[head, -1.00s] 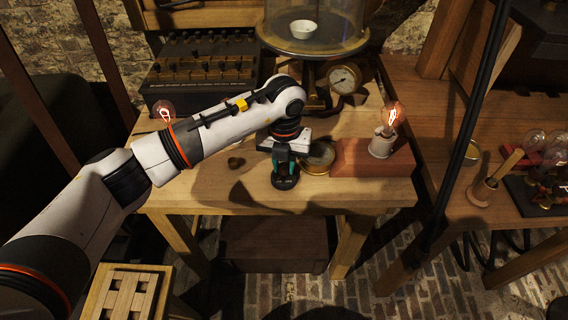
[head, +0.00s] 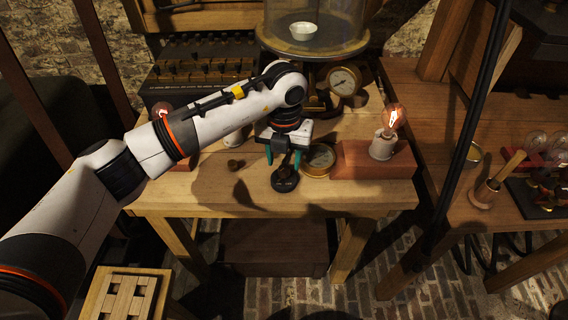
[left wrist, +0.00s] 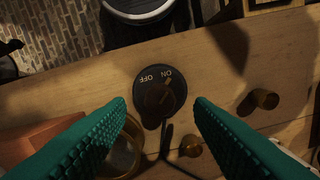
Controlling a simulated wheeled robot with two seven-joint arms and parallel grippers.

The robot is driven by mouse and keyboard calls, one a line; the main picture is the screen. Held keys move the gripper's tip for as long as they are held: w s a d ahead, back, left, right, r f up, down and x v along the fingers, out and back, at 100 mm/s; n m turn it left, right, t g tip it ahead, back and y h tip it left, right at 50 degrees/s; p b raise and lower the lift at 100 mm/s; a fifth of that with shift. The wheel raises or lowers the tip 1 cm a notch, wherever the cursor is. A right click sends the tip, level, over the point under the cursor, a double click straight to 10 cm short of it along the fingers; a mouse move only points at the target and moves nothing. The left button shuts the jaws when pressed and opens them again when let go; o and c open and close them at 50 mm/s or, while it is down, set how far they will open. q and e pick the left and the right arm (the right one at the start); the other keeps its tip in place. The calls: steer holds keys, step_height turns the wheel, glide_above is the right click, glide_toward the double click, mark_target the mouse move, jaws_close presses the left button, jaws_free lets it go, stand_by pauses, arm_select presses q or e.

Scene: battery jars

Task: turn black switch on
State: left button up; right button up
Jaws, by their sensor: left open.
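The black switch (head: 285,181) is a round dial on the front part of the wooden table. In the left wrist view the switch (left wrist: 151,82) shows the words ON and OFF near its rim and a raised dark knob (left wrist: 160,102) in its middle. Which word the knob points at is hard to tell. My left gripper (head: 283,160) is right above the switch. Its green fingers (left wrist: 160,108) are apart, one on each side of the knob, with nothing visibly held. My right gripper is not in view.
A glowing bulb (head: 393,117) stands on a red-brown block (head: 350,160) to the right. A round brass-rimmed item (head: 319,160) sits close beside the switch. A small knob (head: 235,166) is to the left. A gauge (head: 343,80) and glass jar (head: 318,25) are behind.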

mark_target(284, 168)
arm_select(q)
step_height(284, 168, up, 9)
steer(key=shift+b, duration=0.45)
steer(key=shift+r, duration=0.1)
